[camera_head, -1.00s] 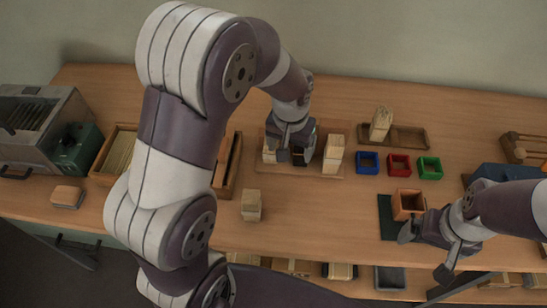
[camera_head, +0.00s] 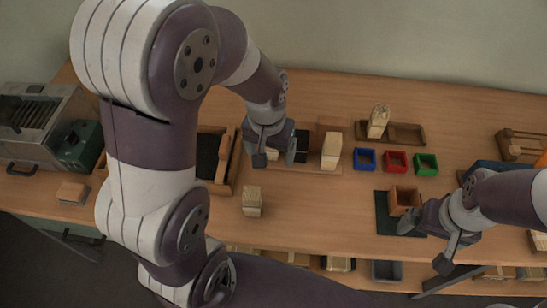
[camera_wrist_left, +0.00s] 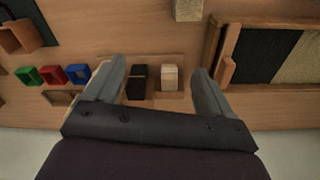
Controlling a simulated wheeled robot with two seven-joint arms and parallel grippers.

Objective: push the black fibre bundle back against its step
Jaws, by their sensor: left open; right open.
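The black fibre bundle (camera_wrist_left: 137,82) stands on a wooden board (camera_wrist_left: 152,103) in the left wrist view, beside a pale bundle (camera_wrist_left: 169,77) with a narrow gap. In the head view the black bundle (camera_head: 301,141) shows partly behind my left gripper. My left gripper (camera_head: 272,160) is open above the board's left part; its fingers (camera_wrist_left: 160,85) show on either side of both bundles, and I see no clear contact. Which edge is the step I cannot tell. My right gripper (camera_head: 428,244) is open beside a brown box (camera_head: 404,199).
A taller pale block (camera_head: 331,150) stands on the board's right. Blue (camera_head: 366,159), red (camera_head: 397,162) and green (camera_head: 427,165) trays sit further right. A pale block (camera_head: 252,201) stands in front. A wooden tray (camera_wrist_left: 228,72) holds black and pale fibres.

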